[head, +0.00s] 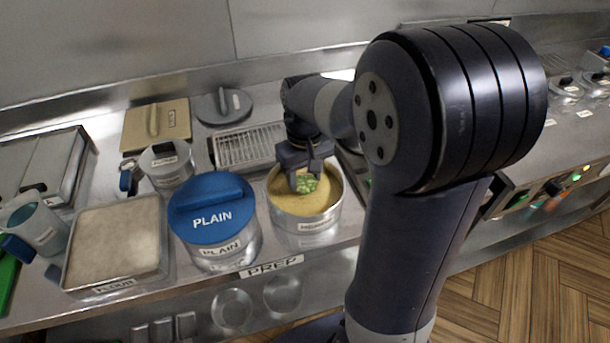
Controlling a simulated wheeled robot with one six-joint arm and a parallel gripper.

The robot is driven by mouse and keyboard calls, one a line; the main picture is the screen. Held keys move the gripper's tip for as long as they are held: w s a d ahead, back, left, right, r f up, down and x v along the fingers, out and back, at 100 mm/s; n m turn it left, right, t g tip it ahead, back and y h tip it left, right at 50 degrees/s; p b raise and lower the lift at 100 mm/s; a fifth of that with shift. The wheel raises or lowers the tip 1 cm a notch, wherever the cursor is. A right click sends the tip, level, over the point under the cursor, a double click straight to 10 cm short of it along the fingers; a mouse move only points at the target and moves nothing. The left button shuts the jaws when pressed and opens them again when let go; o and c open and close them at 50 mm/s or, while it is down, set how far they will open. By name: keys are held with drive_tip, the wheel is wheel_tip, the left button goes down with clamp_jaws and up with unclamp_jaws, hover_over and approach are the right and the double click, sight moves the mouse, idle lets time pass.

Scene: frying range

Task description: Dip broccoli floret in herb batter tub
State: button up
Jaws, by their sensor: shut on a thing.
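The herb batter tub (308,226) is a round metal tub, open at the top, holding yellowish batter (290,205). It stands right of the blue-lidded tub. The broccoli floret (308,184) is a small green piece inside the tub's rim, at or just above the batter; I cannot tell whether it touches. My gripper (304,174) points down over the tub, shut on the broccoli floret. The fingers partly hide the floret.
A tub marked PLAIN with a blue lid (212,208) stands close on the left. A flour tray (118,240) lies farther left. A wire rack (248,147) is behind the tubs. A grey lid (222,106) and a tan lid (155,124) lie at the back.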

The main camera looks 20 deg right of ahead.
sight(305, 179)
drive_tip(key=shift+r+p, duration=1.85)
drive_tip(key=shift+r, duration=0.6)
wheel_tip(305, 179, up, 3)
drive_tip(key=p, duration=0.3)
drive_tip(key=shift+r, duration=0.1)
